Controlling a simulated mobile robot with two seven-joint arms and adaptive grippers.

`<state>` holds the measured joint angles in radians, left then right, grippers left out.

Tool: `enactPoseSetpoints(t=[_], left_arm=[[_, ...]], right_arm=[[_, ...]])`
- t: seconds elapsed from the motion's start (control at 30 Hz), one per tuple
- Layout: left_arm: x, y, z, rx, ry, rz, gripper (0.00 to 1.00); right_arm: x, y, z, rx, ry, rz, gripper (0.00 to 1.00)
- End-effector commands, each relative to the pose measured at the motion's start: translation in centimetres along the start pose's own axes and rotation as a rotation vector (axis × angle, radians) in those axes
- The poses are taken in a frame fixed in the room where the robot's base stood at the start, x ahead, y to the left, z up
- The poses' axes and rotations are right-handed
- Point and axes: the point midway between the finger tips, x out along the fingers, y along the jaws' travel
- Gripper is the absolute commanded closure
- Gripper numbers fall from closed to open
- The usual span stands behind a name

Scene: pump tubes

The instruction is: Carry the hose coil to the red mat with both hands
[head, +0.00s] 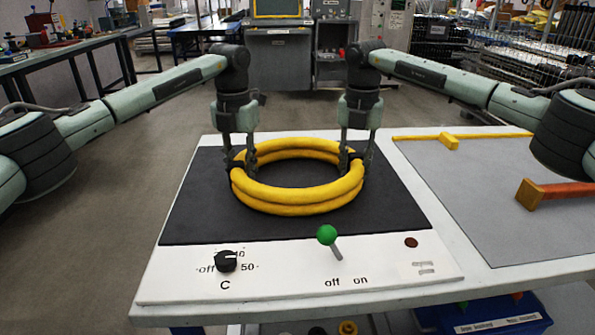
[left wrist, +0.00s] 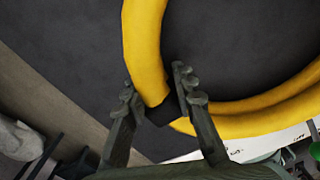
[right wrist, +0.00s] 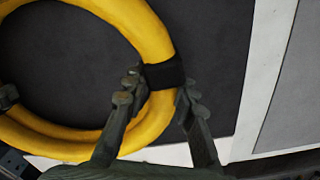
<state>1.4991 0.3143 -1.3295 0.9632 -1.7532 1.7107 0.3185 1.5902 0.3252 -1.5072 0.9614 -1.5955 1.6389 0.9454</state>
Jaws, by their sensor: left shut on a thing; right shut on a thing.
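The yellow hose coil (head: 297,200) is at the dark pad (head: 200,215) of a white panel, in the middle of the head view. It has two stacked rings and dark bands at its sides. My left gripper (head: 241,163) is shut on the coil's left side; in the left wrist view its fingers (left wrist: 155,95) straddle the tube by a dark band (left wrist: 162,111). My right gripper (head: 355,162) is shut on the right side; in the right wrist view its fingers (right wrist: 160,95) straddle the tube at a black band (right wrist: 164,73). I see no red mat.
The panel front carries a black knob (head: 226,261), a green-tipped lever (head: 327,236) and a dark red button (head: 411,242). Dark floor lies to the left.

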Motion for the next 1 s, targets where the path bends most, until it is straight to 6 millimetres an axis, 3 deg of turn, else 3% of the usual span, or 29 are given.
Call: enactPoseSetpoints(t=[0.27, 0.73, 1.0], left_arm=[[-0.8, 0.0, 0.1, 0.000, -0.003, 0.000, 1.00], [-4.9, 0.0, 0.1, 0.000, -0.003, 0.000, 1.00], [-5.2, 0.0, 0.1, 0.000, -0.002, 0.000, 1.00]], right_arm=[[-0.8, 0.0, 0.1, 0.000, -0.002, 0.002, 1.00], [-4.9, 0.0, 0.0, 0.000, -0.002, 0.002, 1.00], [-5.2, 0.0, 0.0, 0.000, -0.002, 0.002, 1.00]])
